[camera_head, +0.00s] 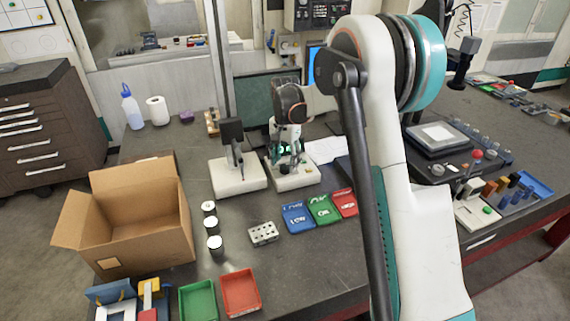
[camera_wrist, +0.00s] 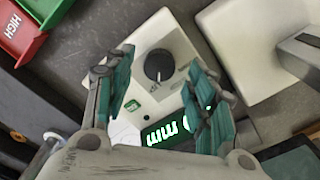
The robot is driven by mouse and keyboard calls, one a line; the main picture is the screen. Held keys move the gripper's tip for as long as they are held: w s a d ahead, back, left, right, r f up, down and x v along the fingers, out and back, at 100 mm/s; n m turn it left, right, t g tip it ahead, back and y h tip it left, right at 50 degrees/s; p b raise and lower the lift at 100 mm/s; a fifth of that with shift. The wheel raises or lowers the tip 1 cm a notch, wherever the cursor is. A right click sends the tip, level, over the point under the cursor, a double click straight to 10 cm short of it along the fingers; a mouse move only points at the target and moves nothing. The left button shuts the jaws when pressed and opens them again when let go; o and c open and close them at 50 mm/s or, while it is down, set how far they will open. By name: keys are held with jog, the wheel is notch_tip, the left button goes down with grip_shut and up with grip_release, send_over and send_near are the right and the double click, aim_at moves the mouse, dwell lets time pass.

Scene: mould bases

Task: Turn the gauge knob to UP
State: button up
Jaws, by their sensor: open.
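The gauge knob (camera_wrist: 159,65) is a round black dial on a white gauge base (camera_wrist: 187,48) in the wrist view. A green lit display reading "mm" (camera_wrist: 165,132) lies below it in that view. My gripper (camera_wrist: 164,88) is open, with one teal-padded finger on each side of the knob in the picture. No contact with the knob shows. In the head view my gripper (camera_head: 284,150) hangs over the gauge base (camera_head: 294,181), and the knob is hard to make out there. The word UP cannot be read.
A second white base (camera_head: 238,178) with a dark upright stands close to the left. Blue, green and red trays (camera_head: 323,210) lie in front to the right. A metal block (camera_head: 264,233), several jars (camera_head: 214,243) and an open carton (camera_head: 139,222) stand further left.

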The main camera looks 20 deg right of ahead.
aim_at(285, 167)
notch_tip(285, 167, up, 10)
dwell(0.4)
jog(key=s+a+r+n+t+b, duration=0.2)
jog(key=s+r, duration=0.1)
jog(key=s, duration=0.6)
jog(key=s+a+r+n+t+b, duration=0.1)
jog(key=s+a+r+n, duration=0.2)
jog(key=s, duration=0.6)
jog(key=s+f+n+t+b, duration=0.1)
jog(key=s+f, duration=0.3)
jog(key=s, duration=0.5)
jog(key=s+a+f+n+t+b, duration=0.1)
jog(key=s+f+n+t+b, duration=0.1)
jog(key=s, duration=0.6)
jog(key=shift+s+a+f+n+t, duration=0.15)
jog(key=shift+s+f+n+t, duration=0.35)
jog(key=shift+f+n, duration=0.5)
